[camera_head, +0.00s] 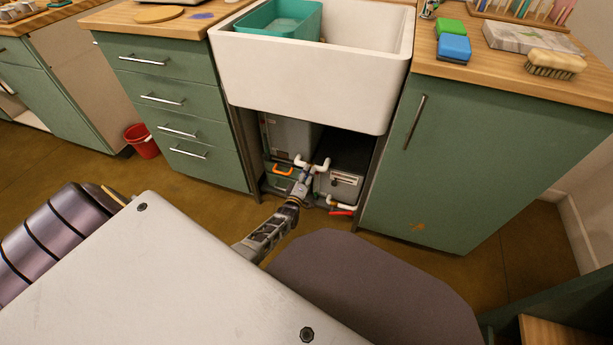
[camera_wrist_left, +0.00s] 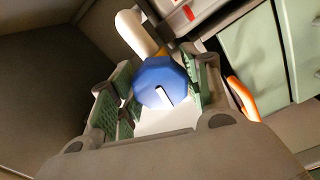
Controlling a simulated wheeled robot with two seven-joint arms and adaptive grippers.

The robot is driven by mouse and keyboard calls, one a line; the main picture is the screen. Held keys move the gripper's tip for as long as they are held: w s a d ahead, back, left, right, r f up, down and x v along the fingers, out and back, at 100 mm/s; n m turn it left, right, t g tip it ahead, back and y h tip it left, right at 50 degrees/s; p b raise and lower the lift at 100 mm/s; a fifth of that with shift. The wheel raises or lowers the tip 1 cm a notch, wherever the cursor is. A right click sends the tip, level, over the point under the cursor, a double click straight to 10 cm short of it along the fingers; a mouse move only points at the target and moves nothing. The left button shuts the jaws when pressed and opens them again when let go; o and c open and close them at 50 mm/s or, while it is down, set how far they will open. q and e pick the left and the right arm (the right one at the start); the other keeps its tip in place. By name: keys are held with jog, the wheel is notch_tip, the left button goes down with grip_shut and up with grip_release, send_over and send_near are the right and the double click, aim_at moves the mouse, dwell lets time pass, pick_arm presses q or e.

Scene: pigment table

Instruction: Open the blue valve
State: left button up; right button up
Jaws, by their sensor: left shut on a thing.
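The blue valve (camera_wrist_left: 162,84) is a faceted knob with a white mark on its face, on a white pipe (camera_wrist_left: 134,32) in the left wrist view. My left gripper (camera_wrist_left: 160,92) has its green-padded fingers on either side of the knob and is shut on it. In the head view my left gripper (camera_head: 303,183) reaches into the open space under the sink, by the white pipes. There the blue knob is hidden or too small to tell. My right gripper is not in view.
The white sink (camera_head: 310,80) with a teal basin (camera_head: 283,18) overhangs the opening. Green drawers (camera_head: 172,100) stand left and a green cabinet door (camera_head: 470,165) right. A red-handled valve (camera_head: 341,212) sits low by the pipes. An orange handle (camera_head: 283,170) is close to my gripper.

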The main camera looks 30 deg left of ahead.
pick_arm(q)
jog(key=shift+n, duration=0.5)
jog(key=o, duration=1.1)
jog(key=shift+c, duration=0.2)
jog(key=shift+s, duration=0.1)
jog(key=shift+s, duration=0.1)
